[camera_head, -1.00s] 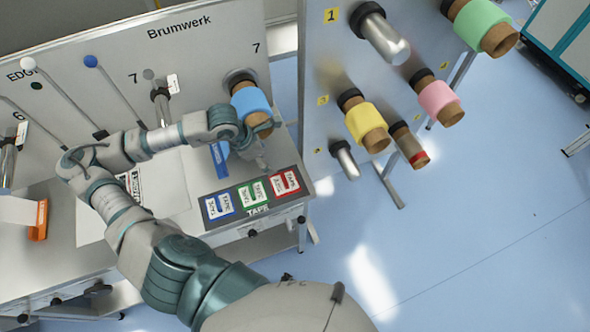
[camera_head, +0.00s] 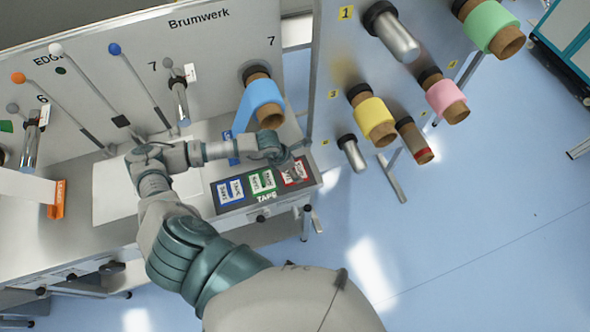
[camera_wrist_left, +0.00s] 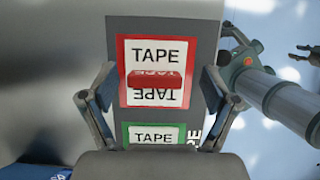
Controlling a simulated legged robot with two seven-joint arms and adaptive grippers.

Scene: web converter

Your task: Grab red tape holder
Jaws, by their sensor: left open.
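The red tape holder (camera_wrist_left: 156,80) is a small red block on the red-bordered TAPE label. It lies between the two fingers of my left gripper (camera_wrist_left: 157,92) in the left wrist view, with a gap on each side. In the head view my left gripper (camera_head: 290,164) hangs over the red label (camera_head: 296,174) at the right end of the dark tape panel (camera_head: 262,205) and partly covers it. The left gripper is open and empty. Part of an arm with a teal joint, perhaps mine, shows at the right of the wrist view; its gripper state is unclear.
Green (camera_head: 262,181) and blue (camera_head: 230,191) labels lie left of the red one. A blue roll (camera_head: 262,98) with hanging film is mounted behind my gripper. A rack panel (camera_head: 345,60) with colored rolls stands to the right. Open blue floor lies beyond.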

